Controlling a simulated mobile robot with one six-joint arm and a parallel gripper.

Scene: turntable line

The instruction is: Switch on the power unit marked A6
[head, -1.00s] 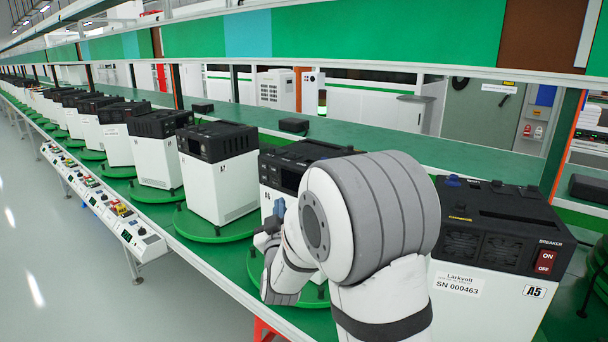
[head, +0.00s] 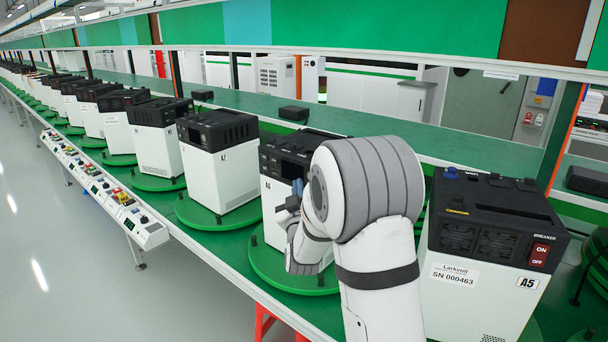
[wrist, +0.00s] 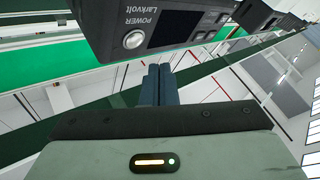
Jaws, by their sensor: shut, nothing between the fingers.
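The power unit marked A6 (head: 272,208) is a white box with a black top section, standing on a green turntable (head: 262,265) in the head view. My arm hides its right part. In the wrist view its black panel (wrist: 215,25) is tilted and shows a round silver button (wrist: 134,40) beside the word POWER, and a dark screen (wrist: 177,28). My gripper (head: 295,192) is in front of the unit's panel side. In the wrist view my gripper (wrist: 159,72) is shut and empty, its tips just below the panel edge near the button. I cannot tell whether they touch the unit.
Unit A5 (head: 470,290), with a red breaker switch (head: 539,255), stands close at right. Unit A7 (head: 215,170) and several similar units line up leftward on turntables. A control rail (head: 105,190) runs along the bench front. The aisle floor (head: 60,260) is clear.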

